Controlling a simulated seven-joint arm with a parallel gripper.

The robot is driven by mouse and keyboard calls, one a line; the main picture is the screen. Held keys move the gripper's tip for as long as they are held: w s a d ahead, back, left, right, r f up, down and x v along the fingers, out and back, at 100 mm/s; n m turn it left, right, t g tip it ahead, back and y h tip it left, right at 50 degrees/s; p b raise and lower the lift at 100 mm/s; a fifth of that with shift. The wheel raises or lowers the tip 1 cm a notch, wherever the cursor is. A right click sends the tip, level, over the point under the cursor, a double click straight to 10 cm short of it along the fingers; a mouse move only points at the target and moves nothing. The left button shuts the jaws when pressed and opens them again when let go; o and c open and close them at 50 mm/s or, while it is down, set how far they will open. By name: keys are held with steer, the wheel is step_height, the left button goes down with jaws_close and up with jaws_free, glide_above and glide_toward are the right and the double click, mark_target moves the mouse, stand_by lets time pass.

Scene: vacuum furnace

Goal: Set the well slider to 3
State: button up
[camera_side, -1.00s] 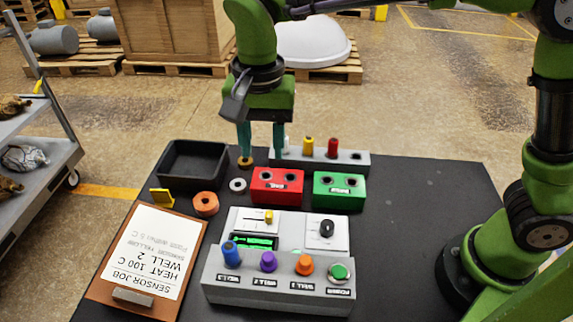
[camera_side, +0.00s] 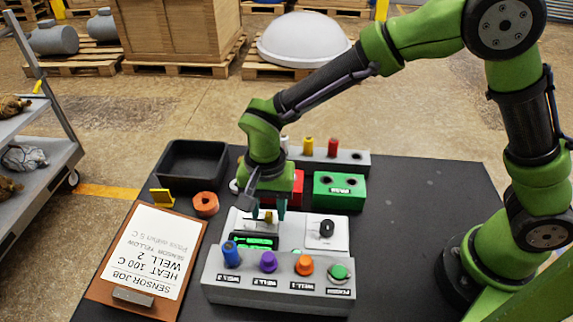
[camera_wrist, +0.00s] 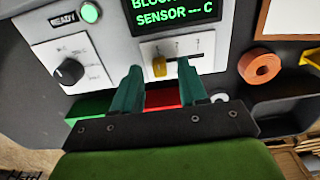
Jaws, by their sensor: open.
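The well slider is a small yellow knob (camera_wrist: 159,66) on a white plate (camera_wrist: 212,50) of the grey control box (camera_side: 225,268). In the wrist view the knob is at the left one of the plate's small marks; their numbers are too blurred to read. It also shows in the side view (camera_side: 268,217), partly hidden by my gripper. My gripper (camera_side: 269,208) is open, pointing down over the slider plate. In the wrist view its two green fingers (camera_wrist: 160,82) are spread, with the knob between and just beyond their tips. I cannot tell whether either finger touches it.
The box carries a display (camera_wrist: 175,15) reading "SENSOR --- C", a black dial (camera_side: 327,228), blue, purple and orange plugs and a green button (camera_side: 340,271). Red (camera_side: 298,182) and green (camera_side: 339,190) blocks stand close behind. A job card (camera_side: 155,255) lies left.

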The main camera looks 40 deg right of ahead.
steer(key=shift+f, duration=0.4)
steer(key=shift+c, duration=0.3)
jaws_close()
